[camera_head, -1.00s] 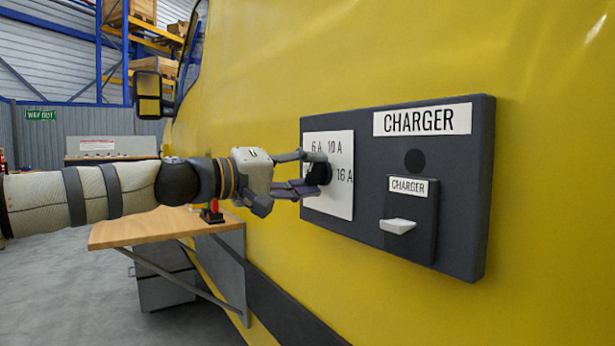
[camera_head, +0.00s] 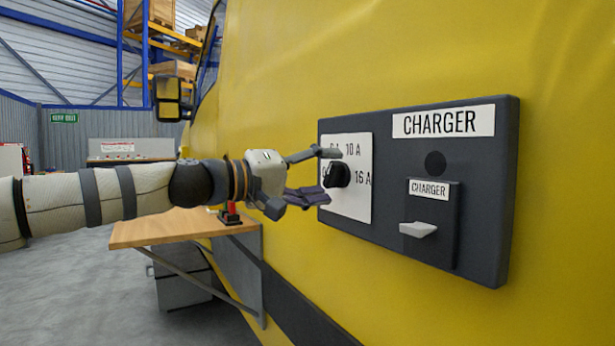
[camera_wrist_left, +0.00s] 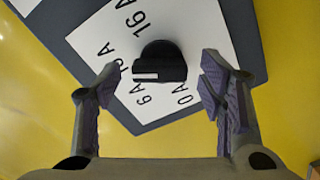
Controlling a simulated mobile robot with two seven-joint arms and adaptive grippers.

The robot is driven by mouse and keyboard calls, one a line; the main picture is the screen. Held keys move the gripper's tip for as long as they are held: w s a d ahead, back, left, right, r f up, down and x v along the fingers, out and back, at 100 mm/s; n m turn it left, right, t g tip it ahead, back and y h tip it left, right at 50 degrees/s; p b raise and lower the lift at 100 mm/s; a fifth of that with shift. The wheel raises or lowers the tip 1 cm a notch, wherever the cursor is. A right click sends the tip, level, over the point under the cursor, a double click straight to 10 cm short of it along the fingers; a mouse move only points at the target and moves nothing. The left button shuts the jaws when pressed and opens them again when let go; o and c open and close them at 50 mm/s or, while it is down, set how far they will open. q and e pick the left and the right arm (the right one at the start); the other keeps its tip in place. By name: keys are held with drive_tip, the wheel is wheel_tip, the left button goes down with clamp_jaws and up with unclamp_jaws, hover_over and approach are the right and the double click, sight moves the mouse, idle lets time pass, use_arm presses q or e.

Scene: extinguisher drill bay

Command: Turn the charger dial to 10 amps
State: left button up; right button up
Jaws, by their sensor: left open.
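The charger dial (camera_head: 339,175) is a black knob on a white plate (camera_head: 352,208) marked 6 A, 10 A and 16 A, with another mark partly hidden at left. In the left wrist view, the dial (camera_wrist_left: 161,60) has a white line on its grip bar. The line points left, roughly toward the 10 A mark, which a finger partly covers. My left gripper (camera_head: 320,176) is open in front of the dial. Its fingers, also in the left wrist view (camera_wrist_left: 163,88), stand on either side of the knob, apart from it. My right gripper is not in view.
The dark charger panel (camera_head: 462,280) is on a yellow wall and carries a lower box with a pale lever (camera_head: 418,229). A wooden shelf (camera_head: 165,232) below my left arm bears a small red and black item (camera_head: 230,214).

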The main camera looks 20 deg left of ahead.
use_arm(q)
drive_tip(key=v, duration=1.1)
drive_tip(key=shift+s, duration=0.1)
